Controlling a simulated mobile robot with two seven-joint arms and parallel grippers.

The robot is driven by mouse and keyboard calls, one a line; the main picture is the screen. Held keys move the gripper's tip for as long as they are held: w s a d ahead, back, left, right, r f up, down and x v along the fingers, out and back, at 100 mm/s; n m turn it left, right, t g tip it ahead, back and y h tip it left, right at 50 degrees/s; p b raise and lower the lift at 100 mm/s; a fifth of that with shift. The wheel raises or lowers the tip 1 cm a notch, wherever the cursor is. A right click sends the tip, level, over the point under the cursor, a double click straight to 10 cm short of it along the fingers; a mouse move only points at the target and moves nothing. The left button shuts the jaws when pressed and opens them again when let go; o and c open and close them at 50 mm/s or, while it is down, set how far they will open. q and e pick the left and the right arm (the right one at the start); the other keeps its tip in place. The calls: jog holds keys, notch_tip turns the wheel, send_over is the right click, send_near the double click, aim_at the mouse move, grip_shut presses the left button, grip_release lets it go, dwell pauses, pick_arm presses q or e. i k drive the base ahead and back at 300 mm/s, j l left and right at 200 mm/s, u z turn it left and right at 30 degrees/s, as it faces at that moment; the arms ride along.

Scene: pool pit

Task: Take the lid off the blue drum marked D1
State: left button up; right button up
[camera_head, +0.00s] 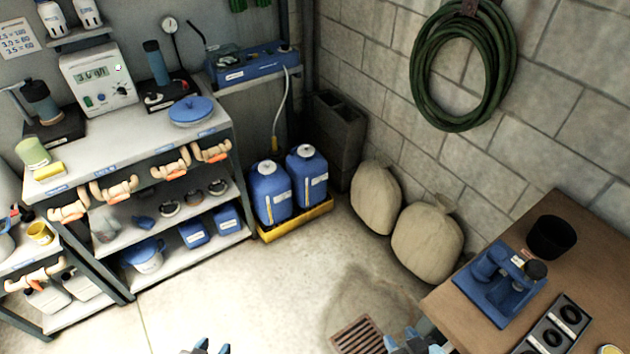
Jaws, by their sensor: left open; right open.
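Two blue drums stand upright side by side in a yellow tray (296,222) on the floor, beside the shelf unit. The left drum (264,206) and the right drum (309,187) each have a pale lid on top, the left lid (266,167) and the right lid (306,151). Their white labels are too small to read, so I cannot tell which is D1. My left gripper (213,347) and my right gripper (411,343) show only at the bottom edge. Both are open, empty and well apart from the drums.
A thin tube (284,100) with a yellow lower end hangs by the left drum. A shelf unit (120,190) stands left. Two tan sacks (427,243) lean on the wall. A wooden table (545,225) stands right. Open floor (260,290) with a drain grate (357,335) lies in front.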

aim_at(305, 151)
jog(key=i+j, duration=0.15)
jog(key=j, duration=0.2)
jog(key=i+j+u, duration=0.25)
jog(key=i, duration=0.35)
jog(key=i+j+u, duration=0.1)
jog(key=i+u, duration=0.15)
jog(key=i, duration=0.3)
jog(key=i+l+u, duration=0.1)
jog(key=i+l, duration=0.25)
jog(key=i+l+u, duration=0.15)
jog(key=i+l, duration=0.15)
jog(key=l, duration=0.25)
jog(key=i+l+u, duration=0.1)
jog(key=i+l, duration=0.2)
jog(key=l, duration=0.15)
